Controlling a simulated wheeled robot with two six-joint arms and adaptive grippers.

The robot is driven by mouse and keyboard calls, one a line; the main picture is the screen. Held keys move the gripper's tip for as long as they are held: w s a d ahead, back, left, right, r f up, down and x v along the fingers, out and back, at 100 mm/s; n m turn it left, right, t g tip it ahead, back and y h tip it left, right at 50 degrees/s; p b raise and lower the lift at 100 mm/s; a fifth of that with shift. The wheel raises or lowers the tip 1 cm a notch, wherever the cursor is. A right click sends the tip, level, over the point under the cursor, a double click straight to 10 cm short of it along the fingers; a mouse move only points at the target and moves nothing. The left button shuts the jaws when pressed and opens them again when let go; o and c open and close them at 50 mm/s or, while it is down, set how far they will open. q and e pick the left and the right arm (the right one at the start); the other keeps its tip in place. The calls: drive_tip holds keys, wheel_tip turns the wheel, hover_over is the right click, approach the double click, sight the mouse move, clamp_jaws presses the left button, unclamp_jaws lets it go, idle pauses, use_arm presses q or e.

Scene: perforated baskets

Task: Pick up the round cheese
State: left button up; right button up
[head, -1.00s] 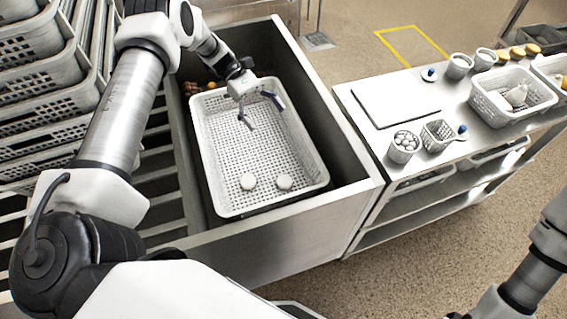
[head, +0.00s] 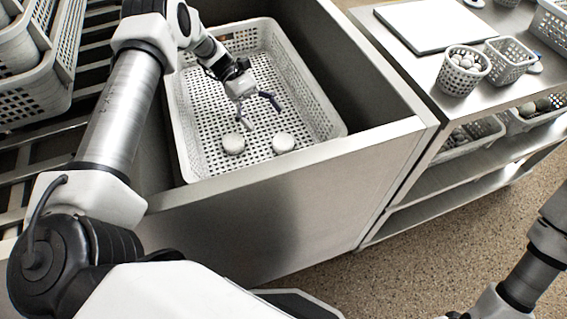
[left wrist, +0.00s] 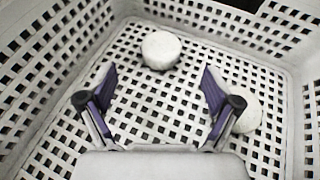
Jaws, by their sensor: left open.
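Two white, round cheeses lie on the floor of a white perforated basket (head: 186,148). In the head view one is on the left (head: 233,144) and one on the right (head: 283,143), with a gap between them. My left gripper (head: 260,113) is open and empty, inside the basket's outline just beyond the cheeses. In the left wrist view one cheese (left wrist: 161,50) lies ahead, between the lines of the open fingers (left wrist: 160,92). The other cheese (left wrist: 250,115) is at the right, partly hidden by the right finger. My right gripper is out of frame.
The basket sits in a deep metal bin whose front wall (head: 290,195) rises close to it. Stacked baskets (head: 40,85) stand at left.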

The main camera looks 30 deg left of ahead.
sight(282, 142)
use_arm(q)
drive_tip(key=x, duration=0.8)
drive_tip(key=shift+s+a+f, duration=0.1)
drive_tip(key=shift+s+f, duration=0.05)
drive_tip(key=shift+f, duration=0.25)
drive_tip(key=c, duration=1.3)
